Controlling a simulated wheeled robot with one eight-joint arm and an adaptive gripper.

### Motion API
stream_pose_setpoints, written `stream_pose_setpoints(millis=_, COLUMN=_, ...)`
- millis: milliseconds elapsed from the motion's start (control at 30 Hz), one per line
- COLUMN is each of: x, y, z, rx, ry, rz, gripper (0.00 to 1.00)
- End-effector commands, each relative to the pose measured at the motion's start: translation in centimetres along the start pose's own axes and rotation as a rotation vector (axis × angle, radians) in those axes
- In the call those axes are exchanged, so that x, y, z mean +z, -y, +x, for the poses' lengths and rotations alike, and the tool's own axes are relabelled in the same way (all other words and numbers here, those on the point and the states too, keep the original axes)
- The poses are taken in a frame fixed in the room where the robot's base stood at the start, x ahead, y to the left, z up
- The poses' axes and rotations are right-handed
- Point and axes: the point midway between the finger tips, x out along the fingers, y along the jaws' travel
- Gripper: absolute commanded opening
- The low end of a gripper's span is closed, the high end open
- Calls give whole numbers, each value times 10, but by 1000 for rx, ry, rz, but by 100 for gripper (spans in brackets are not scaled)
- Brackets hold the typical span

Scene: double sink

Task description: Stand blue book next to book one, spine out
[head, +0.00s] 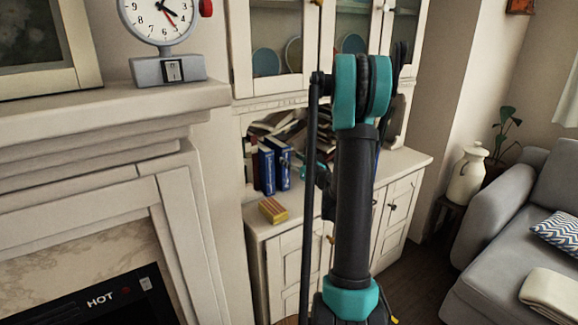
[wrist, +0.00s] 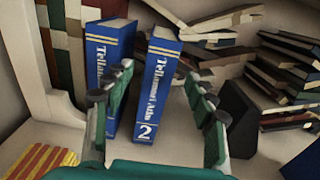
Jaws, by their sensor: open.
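The blue book marked 2 (wrist: 158,95) stands upright on the cabinet top, spine toward me; it also shows in the head view (head: 283,168). Another blue book (wrist: 104,48), matching in style, stands upright just left of it, spine out, with a narrow gap between them at the top. Its lower spine is partly hidden by my left finger; it shows in the head view (head: 266,172). My gripper (wrist: 154,70) is open, with one finger on each side of the book marked 2. I cannot tell whether the fingers touch it. My arm hides much of the gripper in the head view.
A red and yellow striped box (head: 273,210) lies on the cabinet top (head: 405,163) in front of the books. Piled books (wrist: 285,70) lean behind and to the right. A dark block-like object (wrist: 239,118) stands just right of my right finger.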

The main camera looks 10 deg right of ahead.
Motion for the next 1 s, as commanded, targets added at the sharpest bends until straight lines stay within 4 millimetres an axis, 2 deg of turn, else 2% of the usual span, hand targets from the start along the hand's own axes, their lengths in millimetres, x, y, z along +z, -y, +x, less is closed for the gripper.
stream_pose_setpoints(millis=133, x=0, y=-2, z=-3, rx=5, ry=-4, rz=-13, gripper=56)
stream_pose_setpoints(millis=233, x=0, y=-19, z=-6, rx=34, ry=-35, rz=-99, gripper=56)
stream_pose_setpoints(millis=367, x=-4, y=-64, z=-19, rx=134, ry=-125, rz=-373, gripper=56)
stream_pose_setpoints(millis=467, x=-15, y=-107, z=-41, rx=255, ry=-208, rz=-662, gripper=56)
stream_pose_setpoints(millis=600, x=-37, y=-156, z=-84, rx=454, ry=-303, rz=-1062, gripper=56)
stream_pose_setpoints(millis=700, x=-56, y=-182, z=-121, rx=618, ry=-355, rz=-1339, gripper=56)
stream_pose_setpoints(millis=833, x=-82, y=-203, z=-177, rx=858, ry=-402, rz=-1679, gripper=56)
stream_pose_setpoints(millis=1000, x=-113, y=-210, z=-254, rx=1207, ry=-429, rz=-2067, gripper=56)
